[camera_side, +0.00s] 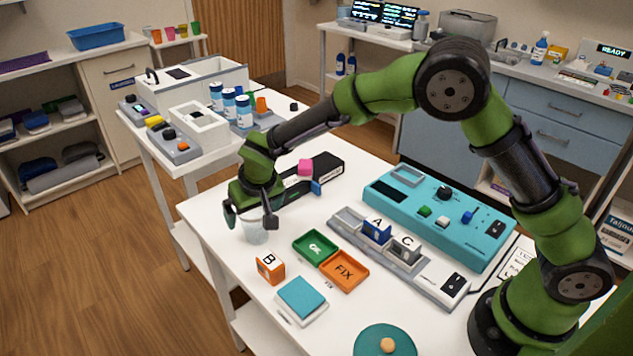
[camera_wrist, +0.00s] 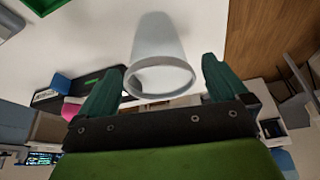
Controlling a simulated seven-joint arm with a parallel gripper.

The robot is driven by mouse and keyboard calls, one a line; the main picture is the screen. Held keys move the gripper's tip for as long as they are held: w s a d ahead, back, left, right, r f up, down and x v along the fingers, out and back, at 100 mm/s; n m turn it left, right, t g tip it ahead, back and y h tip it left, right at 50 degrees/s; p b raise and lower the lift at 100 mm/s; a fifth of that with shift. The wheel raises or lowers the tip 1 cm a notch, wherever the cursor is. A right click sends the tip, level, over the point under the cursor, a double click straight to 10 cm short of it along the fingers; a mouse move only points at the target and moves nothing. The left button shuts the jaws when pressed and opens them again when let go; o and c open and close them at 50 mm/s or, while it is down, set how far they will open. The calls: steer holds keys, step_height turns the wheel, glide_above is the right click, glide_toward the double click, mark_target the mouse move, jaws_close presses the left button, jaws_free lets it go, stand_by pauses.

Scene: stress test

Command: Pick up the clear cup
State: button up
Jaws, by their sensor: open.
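The clear cup (camera_side: 254,228) stands upright on the white table near its left edge in the side view. It looks pale and translucent. In the wrist view the cup (camera_wrist: 158,55) shows with its open rim toward my gripper. My gripper (camera_side: 250,220) is just above and around the cup, with its fingers apart on either side of the rim. In the wrist view the two dark green fingers of my gripper (camera_wrist: 158,85) are spread left and right of the cup, with gaps showing. Part of the cup's upper end is hidden by my gripper in the side view.
A black box (camera_side: 322,170) with pink and blue blocks lies behind my gripper. An orange B block (camera_side: 270,267), a green tray (camera_side: 316,247) and an orange FIX tray (camera_side: 345,271) are in front and right. The table edge is close to the cup's left.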

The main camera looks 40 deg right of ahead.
steer(key=shift+w+f, duration=0.1)
steer(key=shift+f, duration=0.1)
steer(key=c, duration=1.1)
steer(key=shift+r, duration=0.15)
